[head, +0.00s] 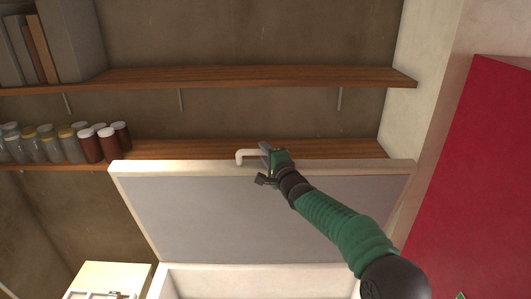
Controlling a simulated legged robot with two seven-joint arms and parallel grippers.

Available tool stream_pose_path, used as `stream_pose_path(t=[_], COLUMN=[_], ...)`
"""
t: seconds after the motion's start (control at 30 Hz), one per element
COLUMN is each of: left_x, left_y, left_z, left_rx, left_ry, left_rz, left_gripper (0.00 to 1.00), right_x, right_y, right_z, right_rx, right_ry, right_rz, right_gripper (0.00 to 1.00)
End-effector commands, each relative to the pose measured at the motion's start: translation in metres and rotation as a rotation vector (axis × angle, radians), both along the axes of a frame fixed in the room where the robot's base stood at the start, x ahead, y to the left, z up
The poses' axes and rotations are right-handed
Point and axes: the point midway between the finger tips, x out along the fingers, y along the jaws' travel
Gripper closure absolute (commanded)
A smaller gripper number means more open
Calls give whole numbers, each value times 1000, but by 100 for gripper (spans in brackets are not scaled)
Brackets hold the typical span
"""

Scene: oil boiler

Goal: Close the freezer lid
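The freezer lid (230,215) stands raised, with its grey inner face toward me and a pale rim. A white bent handle (247,155) sticks up at the lid's top edge. The white freezer body (250,275) shows below the lid at the bottom of the picture, mostly cut off. My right gripper (263,165) is at the lid's top edge, just right of the handle. Its two fingers look spread, one near the handle's end and one lower over the lid's face. I cannot tell whether it touches the handle. My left gripper is not in view.
Two wooden shelves (250,76) run along the wall behind the lid. Several jars (60,148) stand on the lower shelf at left, and books (30,50) on the upper one. A red panel (480,180) is at right. A cream box-like object (110,278) is at lower left.

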Motion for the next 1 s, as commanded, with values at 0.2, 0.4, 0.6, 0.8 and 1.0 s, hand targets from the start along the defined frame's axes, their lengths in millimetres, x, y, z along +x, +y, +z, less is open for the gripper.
stream_pose_path(t=[0.2,0.4,0.6,0.8,1.0], left_x=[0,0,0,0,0], left_y=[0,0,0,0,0], left_z=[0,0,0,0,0], left_rx=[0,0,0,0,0], left_ry=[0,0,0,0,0], left_rz=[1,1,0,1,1], left_gripper=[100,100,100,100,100], right_x=[-1,-1,-1,-1,-1], right_y=[1,1,0,0,0], right_z=[-1,-2,-2,-2,-3], right_rx=[0,0,0,0,0], right_ry=[3,3,4,4,5], right_rz=[5,6,4,4,4], right_gripper=[100,100,100,100,100])
